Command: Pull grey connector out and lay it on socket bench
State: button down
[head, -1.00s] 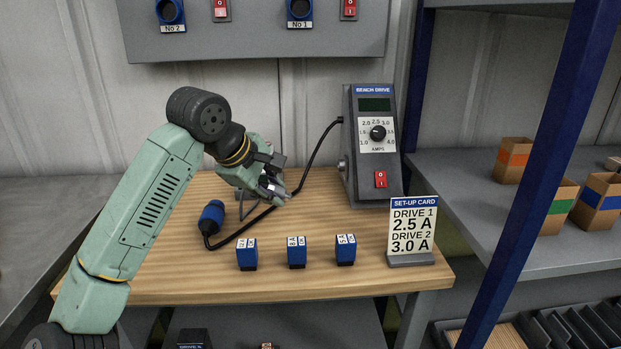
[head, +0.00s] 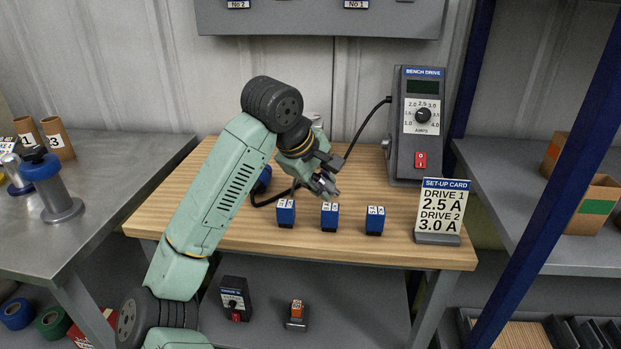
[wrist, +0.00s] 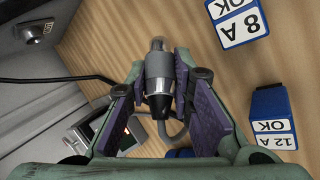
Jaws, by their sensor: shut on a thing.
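In the wrist view the grey connector (wrist: 159,72) is a small metal-coloured cylinder with a black rear end and a grey cable. My gripper (wrist: 160,88) is shut on it, with one purple pad on each side. In the head view my gripper (head: 328,186) is over the wooden bench (head: 400,245), just behind the row of blue blocks; the connector is too small to make out there. I take this wooden bench for the socket bench, though no label shows it. The wrist view shows bare wood (wrist: 115,40) beyond the connector's tip. Its height above the wood is unclear.
Blue blocks (head: 330,217) stand in a row near the front. The bench drive (head: 415,130) and set-up card (head: 440,210) are at the right. A blue plug (head: 262,180) is partly behind my arm; a black cable (head: 362,125) runs to the drive.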

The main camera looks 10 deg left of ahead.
jog(key=d+p, duration=0.1)
jog(key=d, duration=0.5)
jog(key=shift+d+f+p, duration=0.1)
jog(key=shift+p, duration=0.2)
jog(key=shift+f+b, duration=0.55)
jog(key=shift+b, duration=0.05)
jog(key=shift+f+b, duration=0.25)
jog(key=shift+b, duration=0.2)
jog(key=c, duration=1.3)
grip_release()
